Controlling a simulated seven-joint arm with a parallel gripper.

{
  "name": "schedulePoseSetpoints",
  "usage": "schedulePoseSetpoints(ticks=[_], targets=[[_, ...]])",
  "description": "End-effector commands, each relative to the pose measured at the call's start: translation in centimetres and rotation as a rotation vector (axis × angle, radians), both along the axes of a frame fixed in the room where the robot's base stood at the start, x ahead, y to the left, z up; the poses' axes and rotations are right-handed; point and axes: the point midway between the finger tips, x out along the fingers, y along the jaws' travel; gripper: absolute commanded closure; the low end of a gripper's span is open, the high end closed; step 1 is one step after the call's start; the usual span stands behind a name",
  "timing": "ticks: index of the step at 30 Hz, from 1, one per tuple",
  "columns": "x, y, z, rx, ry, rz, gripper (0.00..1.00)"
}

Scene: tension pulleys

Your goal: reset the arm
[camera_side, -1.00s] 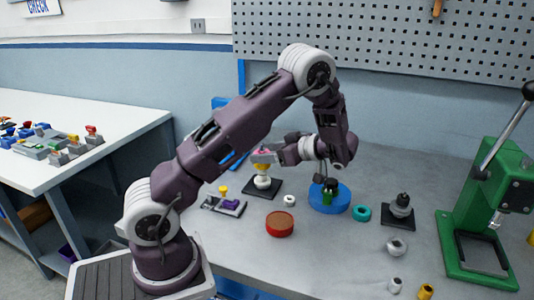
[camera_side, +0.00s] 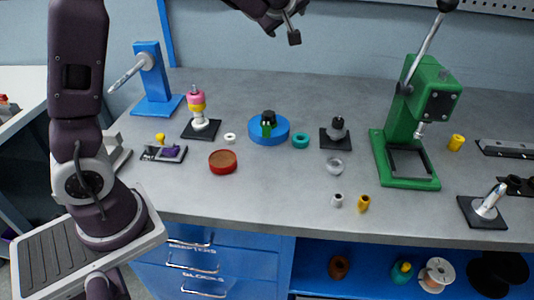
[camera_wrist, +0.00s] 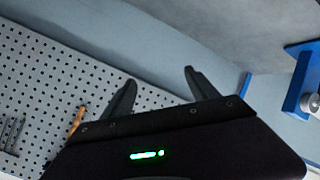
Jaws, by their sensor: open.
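My gripper (camera_wrist: 160,76) shows in the wrist view with its two dark fingers spread apart and nothing between them. Beyond them are the pegboard and the wall. In the side view my arm rises at the left, and part of its wrist end shows at the top edge, high above the bench; the fingers cannot be made out there. The stack of pink, yellow and white pulleys (camera_side: 197,106) stands upright on a black base, apart from my arm.
On the grey bench (camera_side: 290,200) stand a blue lever stand (camera_side: 154,75), a green press (camera_side: 425,115), a red round dish (camera_side: 222,162), a teal ring (camera_side: 300,140) and a dark stacked part (camera_side: 337,129). The pegboard (camera_wrist: 45,75) is behind. The bench's front middle is clear.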

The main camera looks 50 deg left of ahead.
Motion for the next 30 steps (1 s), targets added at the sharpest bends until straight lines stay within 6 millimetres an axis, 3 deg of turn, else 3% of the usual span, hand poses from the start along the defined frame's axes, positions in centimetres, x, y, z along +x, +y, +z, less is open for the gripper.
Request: schedulePoseSetpoints(ticks=[1, 2, 4, 6, 8, 9, 13, 15, 18, 21, 30], targets=[[-0.3, -3.4, 3.3, -0.01, -0.053, -0.176, 0.31], [-0.9, -5.9, 4.8, -0.012, -0.068, -0.297, 0.31], [-4.0, -11.7, 7.0, 0.0, -0.06, -0.565, 0.31], [-9.0, -16.6, 7.2, 0.032, 0.004, -0.799, 0.31], [-14.1, -19.4, 5.8, 0.074, 0.1, -0.963, 0.31], [-17.7, -20.5, 4.4, 0.105, 0.178, -1.047, 0.31], [-27.7, -20.4, -0.9, 0.201, 0.454, -1.197, 0.31], [-31.5, -19.3, -3.2, 0.24, 0.578, -1.217, 0.31], [-34.8, -17.7, -5.2, 0.275, 0.695, -1.216, 0.31], [-36.1, -17.0, -5.9, 0.285, 0.743, -1.21, 0.31], [-36.2, -16.9, -6.0, 0.286, 0.747, -1.211, 0.31]])
